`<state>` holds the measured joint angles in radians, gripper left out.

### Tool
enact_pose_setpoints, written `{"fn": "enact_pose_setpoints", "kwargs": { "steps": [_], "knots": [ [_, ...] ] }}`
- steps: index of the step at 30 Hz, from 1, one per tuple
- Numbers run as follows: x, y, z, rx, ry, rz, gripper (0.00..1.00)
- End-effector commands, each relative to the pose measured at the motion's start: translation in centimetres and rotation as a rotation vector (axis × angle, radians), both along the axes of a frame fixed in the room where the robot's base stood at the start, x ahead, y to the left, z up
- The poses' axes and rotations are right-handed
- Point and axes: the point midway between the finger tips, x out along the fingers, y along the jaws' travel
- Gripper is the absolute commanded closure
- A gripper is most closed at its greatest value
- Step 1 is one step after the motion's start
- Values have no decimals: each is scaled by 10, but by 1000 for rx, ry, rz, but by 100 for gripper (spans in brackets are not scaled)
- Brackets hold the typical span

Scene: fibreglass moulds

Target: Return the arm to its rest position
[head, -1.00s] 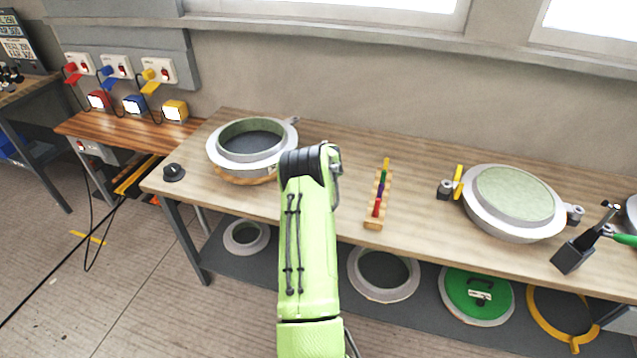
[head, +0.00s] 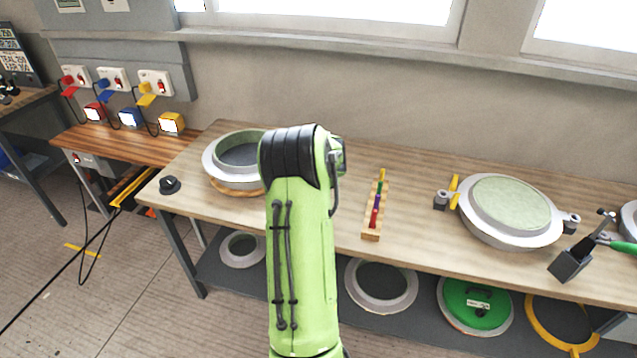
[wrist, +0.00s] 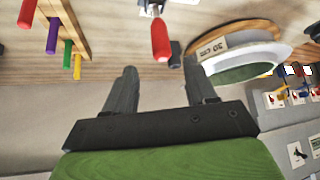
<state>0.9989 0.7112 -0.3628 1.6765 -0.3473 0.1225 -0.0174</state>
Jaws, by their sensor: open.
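My green arm (head: 300,250) rises in the middle of the head view, in front of the table. My gripper is hidden behind the arm there. In the wrist view my gripper (wrist: 163,85) shows two dark fingers set apart, with nothing between them.
A wooden table (head: 410,225) holds a round mould (head: 225,170) at left, a rack with coloured pegs (head: 371,234) mid-table, and a mould with a pale green face (head: 510,205) at right. Rings and a green lid (head: 465,308) lie on the shelf below.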

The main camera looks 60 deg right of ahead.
Motion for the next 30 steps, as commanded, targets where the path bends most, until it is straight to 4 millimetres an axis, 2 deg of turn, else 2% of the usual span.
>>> {"fn": "enact_pose_setpoints", "kwargs": {
  "steps": [3,6,26,29,30],
  "knots": [
    [-7,12,19,-1,-1,-1,44],
    [-10,17,27,0,0,0,44],
    [-12,18,29,1,1,0,44],
    [-3,27,37,3,-5,18,44],
    [7,39,45,7,-9,40,44]
  ]
}}
